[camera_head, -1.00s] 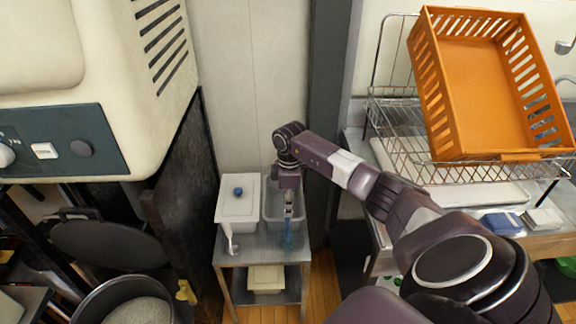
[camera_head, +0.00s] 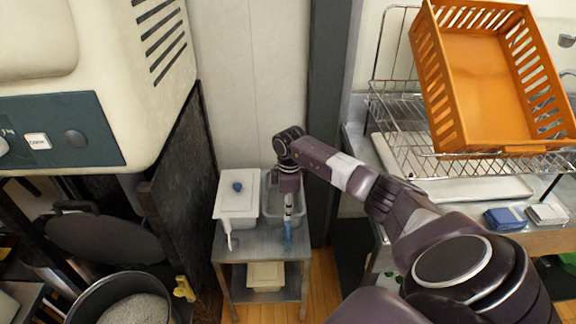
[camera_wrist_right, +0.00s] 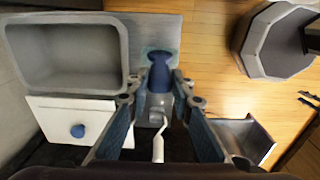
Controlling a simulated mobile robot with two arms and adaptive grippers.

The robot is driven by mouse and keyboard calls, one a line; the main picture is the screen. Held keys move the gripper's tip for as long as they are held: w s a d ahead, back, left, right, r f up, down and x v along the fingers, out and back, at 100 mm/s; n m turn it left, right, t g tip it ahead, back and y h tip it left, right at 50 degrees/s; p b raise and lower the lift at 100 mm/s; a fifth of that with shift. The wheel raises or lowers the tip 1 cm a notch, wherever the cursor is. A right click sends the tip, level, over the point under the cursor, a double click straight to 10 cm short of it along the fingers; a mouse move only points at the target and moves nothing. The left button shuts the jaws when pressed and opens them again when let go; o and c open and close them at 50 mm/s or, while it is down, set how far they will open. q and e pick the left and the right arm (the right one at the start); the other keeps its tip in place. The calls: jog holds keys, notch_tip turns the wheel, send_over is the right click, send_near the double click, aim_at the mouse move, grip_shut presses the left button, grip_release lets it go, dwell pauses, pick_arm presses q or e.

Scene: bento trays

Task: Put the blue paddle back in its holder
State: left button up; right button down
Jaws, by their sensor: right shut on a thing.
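The blue paddle (camera_wrist_right: 160,72) is between the fingers of my right gripper (camera_wrist_right: 158,88), which is shut on it. In the head view my right gripper (camera_head: 289,205) is over the front of a small metal cart, and the paddle (camera_head: 287,226) shows just below its fingers. A translucent teal part is around the paddle's far end in the wrist view; I cannot tell whether it is the holder. A white-handled tool (camera_head: 228,236) stands in front of the white lidded box (camera_head: 237,205). My left gripper is not in view.
A grey bin (camera_head: 282,217) is right behind the paddle on the metal cart (camera_head: 258,246). An orange basket (camera_head: 490,80) on a wire rack (camera_head: 400,125) stands to the right. Pots and a dark panel are on the left.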

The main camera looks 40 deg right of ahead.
jog(key=shift+f+b, duration=0.5)
jog(key=shift+f, duration=0.4)
jog(key=c, duration=1)
grip_release()
jog(key=shift+c, duration=0.2)
jog(key=shift+r, duration=0.1)
notch_tip(320, 180, up, 10)
jog(key=p, duration=0.9)
